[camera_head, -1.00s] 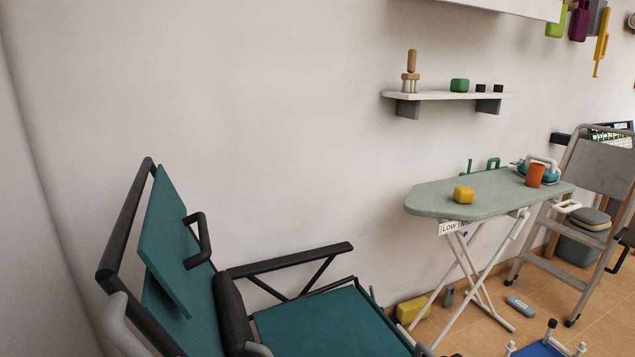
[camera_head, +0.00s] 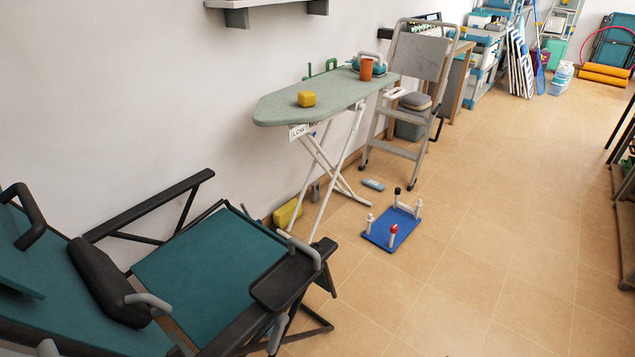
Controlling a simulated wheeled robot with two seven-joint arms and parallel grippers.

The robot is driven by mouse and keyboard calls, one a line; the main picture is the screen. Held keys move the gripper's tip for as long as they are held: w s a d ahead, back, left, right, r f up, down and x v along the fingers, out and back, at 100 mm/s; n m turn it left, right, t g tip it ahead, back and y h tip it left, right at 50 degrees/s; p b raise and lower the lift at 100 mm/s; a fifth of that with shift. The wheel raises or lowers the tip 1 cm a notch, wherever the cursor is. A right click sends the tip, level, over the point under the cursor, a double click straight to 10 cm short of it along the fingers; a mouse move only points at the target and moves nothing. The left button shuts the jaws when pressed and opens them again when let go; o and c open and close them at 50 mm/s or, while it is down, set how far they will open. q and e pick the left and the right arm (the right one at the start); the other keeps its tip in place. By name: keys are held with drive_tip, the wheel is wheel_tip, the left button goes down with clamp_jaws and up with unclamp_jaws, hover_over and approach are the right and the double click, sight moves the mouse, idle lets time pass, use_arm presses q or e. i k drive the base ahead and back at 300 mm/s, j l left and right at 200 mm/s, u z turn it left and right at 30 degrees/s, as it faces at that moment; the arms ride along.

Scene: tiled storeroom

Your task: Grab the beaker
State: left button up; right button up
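An orange cup (camera_head: 366,69), the only beaker-like thing I can make out, stands upright on the far right part of the green ironing board (camera_head: 335,95). It is right beside a teal iron with a pale handle (camera_head: 371,60), partly in front of it; I cannot tell whether they touch. Neither of my grippers shows in the head view.
A teal folding chair (camera_head: 205,262) fills the lower left, before the board. A blue upturned stool-like piece (camera_head: 392,228) and a small teal item (camera_head: 373,185) lie on the floor. A grey step ladder (camera_head: 419,55) stands behind the board. The tiled floor (camera_head: 490,240) at right is open.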

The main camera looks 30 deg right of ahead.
sight(366, 65)
drive_tip(key=i+l, duration=0.15)
drive_tip(key=l, duration=0.2)
drive_tip(key=i+l+u, duration=0.1)
drive_tip(key=l, duration=0.25)
drive_tip(key=i+l, duration=0.25)
drive_tip(key=l+u, duration=0.05)
drive_tip(key=l, duration=0.05)
